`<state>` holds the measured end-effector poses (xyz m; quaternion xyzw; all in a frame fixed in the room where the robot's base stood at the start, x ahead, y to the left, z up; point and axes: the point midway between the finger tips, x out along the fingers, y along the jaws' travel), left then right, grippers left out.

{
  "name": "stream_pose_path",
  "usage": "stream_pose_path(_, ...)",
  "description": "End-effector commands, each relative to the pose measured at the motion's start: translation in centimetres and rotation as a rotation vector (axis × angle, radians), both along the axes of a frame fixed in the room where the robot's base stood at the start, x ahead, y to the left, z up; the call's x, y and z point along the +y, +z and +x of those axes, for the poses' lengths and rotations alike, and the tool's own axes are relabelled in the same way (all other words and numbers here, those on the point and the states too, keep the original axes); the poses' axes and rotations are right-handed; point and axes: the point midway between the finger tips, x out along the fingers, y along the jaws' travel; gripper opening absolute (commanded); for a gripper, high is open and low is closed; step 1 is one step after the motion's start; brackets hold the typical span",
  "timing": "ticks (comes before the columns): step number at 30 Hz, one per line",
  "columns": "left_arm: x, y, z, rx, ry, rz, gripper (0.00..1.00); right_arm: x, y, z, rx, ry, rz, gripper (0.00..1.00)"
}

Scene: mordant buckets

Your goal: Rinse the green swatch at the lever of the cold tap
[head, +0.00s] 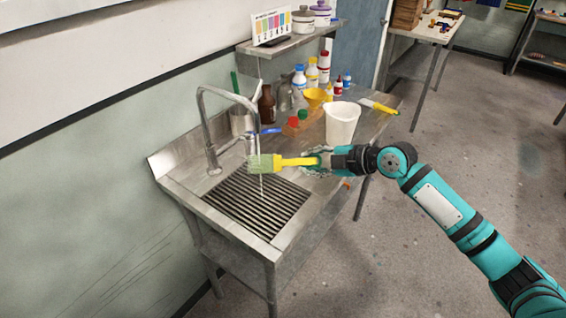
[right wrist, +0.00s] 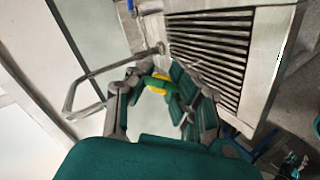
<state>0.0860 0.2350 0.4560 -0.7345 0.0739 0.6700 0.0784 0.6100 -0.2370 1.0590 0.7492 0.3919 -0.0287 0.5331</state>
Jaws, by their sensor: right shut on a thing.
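The green swatch (head: 262,163) is a pale green block at the end of a yellow handle (head: 298,161). My right gripper (head: 326,160) is shut on the handle and holds it level above the sink grate (head: 255,204). Its yellow and green part (right wrist: 158,84) shows between the fingers (right wrist: 155,98) in the right wrist view. The tap (head: 205,125) arches over the sink, and its spout end is above the swatch. A thin pale stream shows below the swatch. The blue lever (head: 268,131) is behind the swatch. My left gripper is not in view.
A white pitcher (head: 341,124) stands on the counter behind my gripper. Bottles, a yellow funnel (head: 315,97) and red and green caps (head: 297,119) stand near it. Another yellow-handled tool (head: 379,106) lies at the counter's right end. The floor at right is open.

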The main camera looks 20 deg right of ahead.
Motion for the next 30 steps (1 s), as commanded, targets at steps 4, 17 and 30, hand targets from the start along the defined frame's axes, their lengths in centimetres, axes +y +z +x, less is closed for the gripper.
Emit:
stream_pose_path(4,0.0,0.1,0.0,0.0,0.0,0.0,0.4,0.2,0.0,-0.1,-0.001,0.0,-0.001,0.0)
stream_pose_path(17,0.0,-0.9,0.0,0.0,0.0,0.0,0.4,-0.5,-0.2,0.3,-0.002,-0.001,-0.002,0.0)
stream_pose_path(30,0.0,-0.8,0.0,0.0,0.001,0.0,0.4,-0.4,0.1,0.2,-0.001,0.0,-0.001,0.0)
